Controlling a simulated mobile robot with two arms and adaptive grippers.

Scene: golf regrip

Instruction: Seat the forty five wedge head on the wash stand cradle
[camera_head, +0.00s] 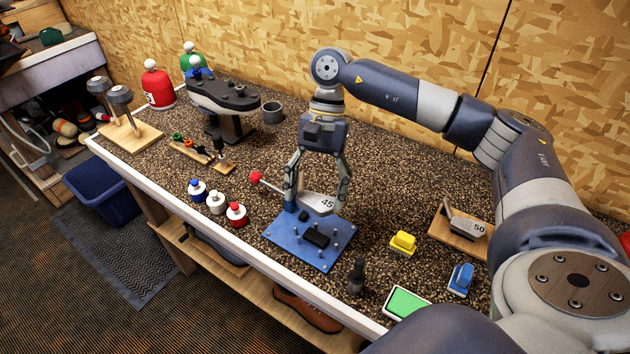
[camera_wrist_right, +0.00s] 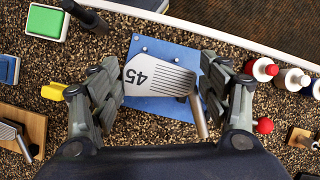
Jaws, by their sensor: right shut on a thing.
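The forty five wedge head (camera_head: 322,203) is grey and marked 45, with its hosel pointing up and left. My right gripper (camera_head: 316,204) points down and is shut on it, one finger on each side. In the right wrist view the wedge head (camera_wrist_right: 158,76) lies between the fingers of the right gripper (camera_wrist_right: 162,84), its grooved face showing. Below is a blue plate with black blocks and small pegs, apparently the wash stand (camera_head: 293,250); it also shows in the wrist view (camera_wrist_right: 165,108). The head seems above the plate; contact with the cradle is hidden. My left gripper is not in view.
Red, white and blue bottles (camera_head: 216,203) stand left of the plate. A yellow block (camera_head: 403,243), a blue brush (camera_head: 461,279), a green pad (camera_head: 407,304) and a dark bottle (camera_head: 357,278) stand right and front. A 50 head (camera_head: 470,226) rests on a wooden stand.

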